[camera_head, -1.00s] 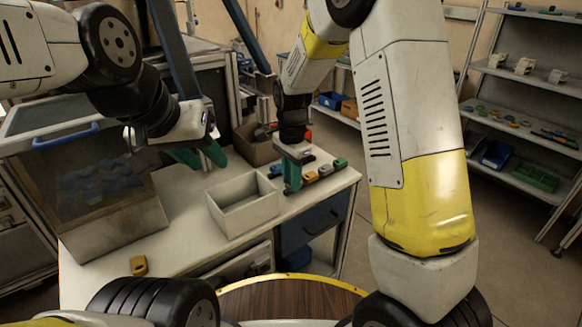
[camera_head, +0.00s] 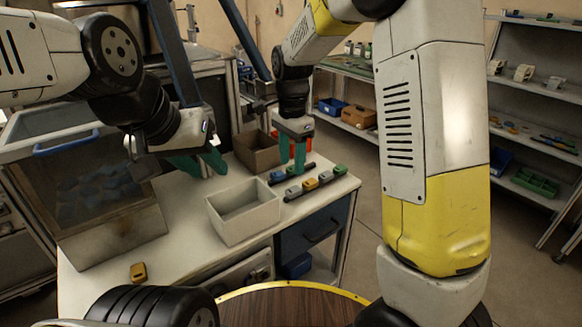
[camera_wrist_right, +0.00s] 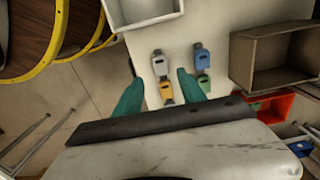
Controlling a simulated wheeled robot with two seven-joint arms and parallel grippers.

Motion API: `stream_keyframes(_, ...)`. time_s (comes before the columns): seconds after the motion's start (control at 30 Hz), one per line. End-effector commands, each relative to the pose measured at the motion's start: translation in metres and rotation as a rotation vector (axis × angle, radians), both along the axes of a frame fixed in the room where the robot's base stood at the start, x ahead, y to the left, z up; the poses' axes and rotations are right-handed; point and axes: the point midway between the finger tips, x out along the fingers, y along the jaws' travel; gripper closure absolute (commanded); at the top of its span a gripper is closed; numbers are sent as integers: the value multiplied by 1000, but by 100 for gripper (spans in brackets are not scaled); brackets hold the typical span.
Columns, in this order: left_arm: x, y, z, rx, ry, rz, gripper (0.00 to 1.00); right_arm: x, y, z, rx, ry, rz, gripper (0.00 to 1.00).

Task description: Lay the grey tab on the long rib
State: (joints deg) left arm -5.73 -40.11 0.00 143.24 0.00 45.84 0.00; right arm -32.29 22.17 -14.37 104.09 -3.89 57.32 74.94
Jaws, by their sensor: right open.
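The grey tab (camera_head: 292,193) sits at the near-left end of the front row of coloured tabs on the white table. It also shows, bluish grey, in the right wrist view (camera_wrist_right: 160,66). The front row seems to rest on a dark strip; I cannot tell whether that is the long rib. My right gripper (camera_head: 293,164) is open and empty above the rows. In the right wrist view its fingers (camera_wrist_right: 158,78) stand apart, with the front row between them in the picture. My left gripper (camera_head: 203,167) is open and empty left of the rows, behind the grey bin.
A blue tab (camera_head: 277,177) is in the rear row. The open grey bin (camera_head: 245,225) stands left of them, a brown box (camera_head: 257,152) behind. A lone yellow piece (camera_head: 138,271) lies near left.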

Motion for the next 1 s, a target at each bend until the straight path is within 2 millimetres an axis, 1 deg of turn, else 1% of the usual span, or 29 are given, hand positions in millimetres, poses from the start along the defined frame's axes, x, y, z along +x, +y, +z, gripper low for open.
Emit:
stream_keyframes(0.03, 0, 0, 0, 0, 0, 0, 64, 0, 0, 10, 2, -2, 0, 52)
stream_keyframes(0.1, 0, 0, 0, 0, 0, 0, 64, 0, 1, 20, 1, -2, 0, 52)
stream_keyframes(0.27, 0, 0, 0, 0, 0, 0, 64, -1, -1, 34, 3, -2, 2, 52)
stream_keyframes(0.37, 0, 0, 0, 0, 0, 0, 64, -6, -9, 45, 21, -14, 30, 52)
stream_keyframes(0.47, 0, 0, 0, 0, 0, 0, 64, -21, -27, 63, 65, -54, 109, 52)
stream_keyframes(0.57, 0, 0, 0, 0, 0, 0, 64, -46, -51, 86, 113, -127, 235, 52)
stream_keyframes(0.6, 0, 0, 0, 0, 0, 0, 64, -58, -61, 93, 127, -161, 291, 52)
stream_keyframes(0.73, 0, 0, 0, 0, 0, 0, 64, -99, -88, 113, 136, -287, 478, 52)
stream_keyframes(0.9, 0, 0, 0, 0, 0, 0, 64, -153, -113, 124, 73, -449, 711, 52)
stream_keyframes(1.0, 0, 0, 0, 0, 0, 0, 64, -177, -122, 123, 13, -520, 821, 52)
